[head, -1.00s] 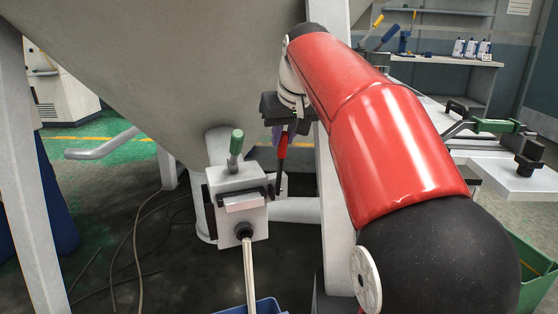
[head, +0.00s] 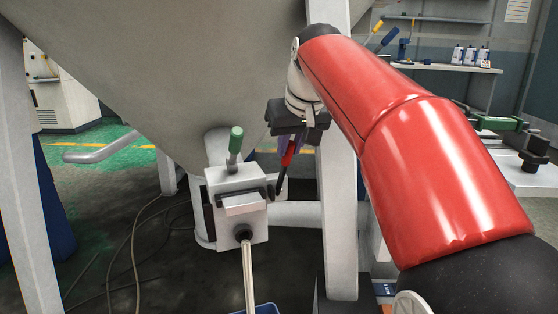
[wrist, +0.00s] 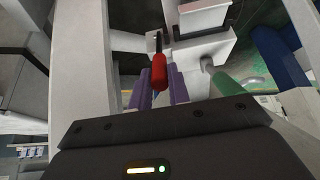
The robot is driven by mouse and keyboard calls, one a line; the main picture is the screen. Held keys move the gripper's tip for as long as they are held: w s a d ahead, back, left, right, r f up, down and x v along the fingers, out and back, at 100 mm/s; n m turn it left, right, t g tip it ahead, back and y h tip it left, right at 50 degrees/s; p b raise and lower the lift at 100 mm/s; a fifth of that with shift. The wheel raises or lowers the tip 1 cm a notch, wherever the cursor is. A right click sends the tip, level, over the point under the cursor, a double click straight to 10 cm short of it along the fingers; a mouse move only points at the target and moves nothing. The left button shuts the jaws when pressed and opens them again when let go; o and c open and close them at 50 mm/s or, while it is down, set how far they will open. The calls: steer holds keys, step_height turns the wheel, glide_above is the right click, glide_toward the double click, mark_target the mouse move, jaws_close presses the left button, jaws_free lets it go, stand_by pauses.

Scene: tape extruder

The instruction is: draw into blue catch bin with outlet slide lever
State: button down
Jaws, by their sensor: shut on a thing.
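The outlet slide lever has a red handle (head: 288,154) and a dark shaft. It stands, leaning slightly right, at the right side of the grey outlet block (head: 237,205) under the hopper. My gripper (head: 292,145) comes from above, its purple fingers shut on the red handle. In the wrist view the red handle (wrist: 159,74) lies between the fingers. A pale strand (head: 249,280) hangs from the block's dark round nozzle. The blue catch bin (head: 262,309) shows only its rim at the bottom edge, below the strand; its inside is hidden.
A green-handled lever (head: 236,142) stands on top of the block. A white hopper leg (head: 338,210) rises just right of my gripper. Another leg (head: 28,190) stands at the left. Cables (head: 135,235) lie on the dark floor. A workbench (head: 530,175) is at the right.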

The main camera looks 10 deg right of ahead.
steer(key=shift+s+d+f+b, duration=0.1)
steer(key=shift+s+f+b, duration=0.25)
steer(key=shift+s, duration=0.3)
steer(key=shift+f, duration=0.1)
steer(key=s+f+b, duration=0.2)
steer(key=s+b, duration=0.1)
steer(key=shift+s+d+f, duration=0.2)
steer(key=shift+s+f, duration=0.1)
steer(key=shift+f, duration=0.1)
steer(key=shift+f, duration=0.1)
